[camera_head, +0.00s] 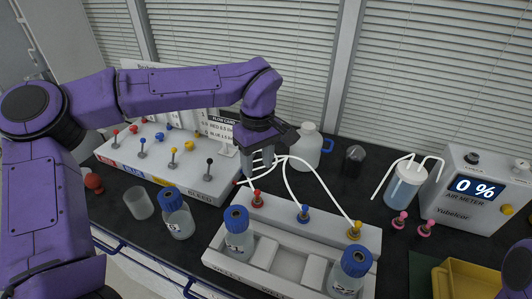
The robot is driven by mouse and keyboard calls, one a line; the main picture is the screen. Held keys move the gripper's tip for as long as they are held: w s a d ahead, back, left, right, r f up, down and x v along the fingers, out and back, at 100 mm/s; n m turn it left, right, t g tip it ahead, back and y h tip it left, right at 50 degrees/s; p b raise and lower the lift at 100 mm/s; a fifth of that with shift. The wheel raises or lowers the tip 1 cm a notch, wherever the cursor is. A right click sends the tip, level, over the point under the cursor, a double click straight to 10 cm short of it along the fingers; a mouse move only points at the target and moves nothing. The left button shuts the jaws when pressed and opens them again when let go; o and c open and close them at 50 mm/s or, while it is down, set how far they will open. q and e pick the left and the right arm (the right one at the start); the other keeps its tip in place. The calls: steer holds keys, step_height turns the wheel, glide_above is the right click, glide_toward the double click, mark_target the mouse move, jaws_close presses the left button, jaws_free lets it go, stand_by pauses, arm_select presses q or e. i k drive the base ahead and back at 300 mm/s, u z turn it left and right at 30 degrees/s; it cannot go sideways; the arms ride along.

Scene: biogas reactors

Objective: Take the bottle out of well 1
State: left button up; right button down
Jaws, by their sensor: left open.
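My left gripper (261,163) points down, open, above the back left of the white well rack (275,204). White tubes (300,165) pass close by its fingers; whether they touch cannot be told. A clear bottle with a blue ring cap (238,238) sits in the rack's left well, in front of and below the gripper. Another blue-capped bottle (351,272) sits in the right well. The space between them looks empty. A third such bottle (176,215) stands on the bench left of the rack. My right gripper is not in view.
Red (257,198), blue (304,213) and yellow (354,230) fittings stand along the rack's back. A valve panel (185,178) and an empty beaker (139,203) are left. A white jug (308,147), tubed vessel (405,184), air meter (472,192) and yellow tray (467,280) are behind and right.

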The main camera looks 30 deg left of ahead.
mark_target(241, 247)
steer(key=k, duration=1)
